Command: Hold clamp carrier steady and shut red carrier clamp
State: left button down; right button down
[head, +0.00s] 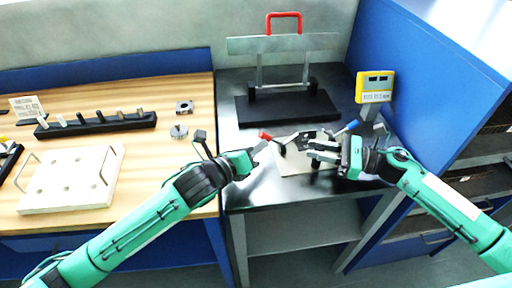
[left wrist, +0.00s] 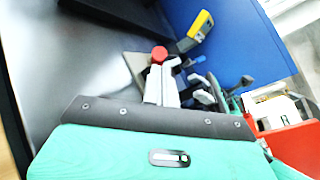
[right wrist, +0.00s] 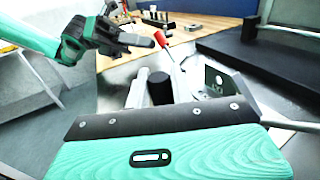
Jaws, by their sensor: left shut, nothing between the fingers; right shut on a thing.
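The clamp carrier is a pale plate (head: 291,164) with dark metal fittings, lying on the steel bench top. Its red clamp handle (head: 265,137) points up and left; the red tip also shows in the left wrist view (left wrist: 159,54) and the right wrist view (right wrist: 161,39). My left gripper (head: 260,148) is shut and empty, its tips close beside the red handle; I cannot tell if they touch. My right gripper (head: 314,153) is shut on a black post (right wrist: 160,89) of the carrier, between its pale fingers. A blue handle (head: 348,127) sits at the carrier's right side.
Behind is a black base (head: 287,109) with a metal frame and red handle. A yellow device (head: 375,87) stands right, near a blue cabinet wall. The wooden table at left holds a pale board (head: 68,181) and a black rack (head: 96,125). Bare steel lies in front.

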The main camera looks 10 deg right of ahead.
pick_arm(q)
jog(key=shift+d+r, duration=0.15)
jog(key=shift+r, duration=0.1)
jog(key=shift+w+d+r+m+g+y, duration=0.1)
jog(key=shift+d+r+m+g+y, duration=0.25)
jog(key=shift+r+y, duration=0.2)
jog(key=shift+w+d+r+m+g+y, duration=0.1)
jog(key=shift+d+r+m+g+y, duration=0.15)
jog(key=shift+r+m+g+y, duration=0.25)
jog(key=d+y, duration=0.1)
jog(key=d+r+m+y, duration=0.1)
jog(key=d+g+y, duration=0.1)
jog(key=y, duration=0.1)
jog(key=shift+r+m, duration=0.25)
jog(key=shift+a, duration=0.1)
jog(key=shift+r, duration=0.2)
jog(key=shift+r, duration=0.6)
